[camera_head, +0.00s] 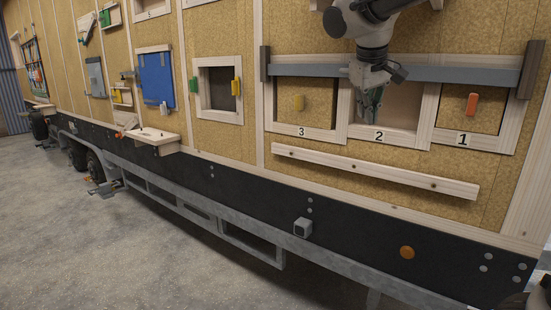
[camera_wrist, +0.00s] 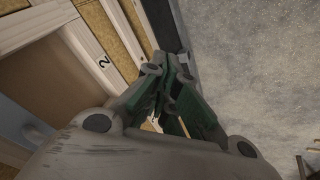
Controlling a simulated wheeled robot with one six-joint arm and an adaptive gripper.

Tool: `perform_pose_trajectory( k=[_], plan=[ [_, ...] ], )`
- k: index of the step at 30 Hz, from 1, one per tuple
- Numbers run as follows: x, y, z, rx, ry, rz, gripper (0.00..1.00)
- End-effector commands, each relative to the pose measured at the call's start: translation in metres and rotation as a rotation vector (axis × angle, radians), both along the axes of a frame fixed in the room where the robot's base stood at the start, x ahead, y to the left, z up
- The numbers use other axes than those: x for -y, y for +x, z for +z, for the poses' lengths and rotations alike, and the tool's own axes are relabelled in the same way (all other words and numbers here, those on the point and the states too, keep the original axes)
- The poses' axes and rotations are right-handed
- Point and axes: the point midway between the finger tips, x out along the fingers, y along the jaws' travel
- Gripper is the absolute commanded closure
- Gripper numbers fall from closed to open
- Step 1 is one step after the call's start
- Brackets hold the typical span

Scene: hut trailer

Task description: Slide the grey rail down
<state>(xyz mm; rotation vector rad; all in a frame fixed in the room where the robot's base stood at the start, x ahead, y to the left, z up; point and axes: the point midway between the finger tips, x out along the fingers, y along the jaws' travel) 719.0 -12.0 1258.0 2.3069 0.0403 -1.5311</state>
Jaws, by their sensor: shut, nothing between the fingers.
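The grey rail (camera_head: 450,76) is a long flat horizontal bar on the trailer wall. It runs across the upper part of the numbered openings, between two dark brown upright blocks (camera_head: 265,66) (camera_head: 531,69). My arm and wrist cover part of its middle. My gripper (camera_head: 368,117) points down in front of opening 2 (camera_head: 402,107), with its fingers below the rail. The gripper (camera_wrist: 172,58) is shut and empty in the wrist view. I cannot tell whether it touches the rail. A grey-blue surface (camera_wrist: 14,120), probably the rail, shows at the left of the wrist view.
A wooden ledge (camera_head: 370,172) sticks out below. The floor (camera_head: 110,250) in front of the trailer is clear.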

Motion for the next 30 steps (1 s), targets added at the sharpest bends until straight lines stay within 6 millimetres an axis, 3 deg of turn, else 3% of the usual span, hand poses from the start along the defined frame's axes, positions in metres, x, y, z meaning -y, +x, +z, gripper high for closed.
perform_pose_trajectory(
  k=[1,6,9,12,18,30],
  plan=[
    [0.021,-0.031,-0.021,-0.042,0.027,0.017,1.00],
    [0.075,-0.142,-0.095,-0.134,0.153,0.026,1.00],
    [0.097,-0.202,-0.131,-0.139,0.234,-0.051,1.00],
    [0.114,-0.241,-0.149,-0.114,0.281,-0.141,1.00],
    [0.135,-0.259,-0.137,-0.021,0.296,-0.228,1.00],
    [0.137,-0.259,-0.137,-0.024,0.294,-0.237,1.00]
  ],
)
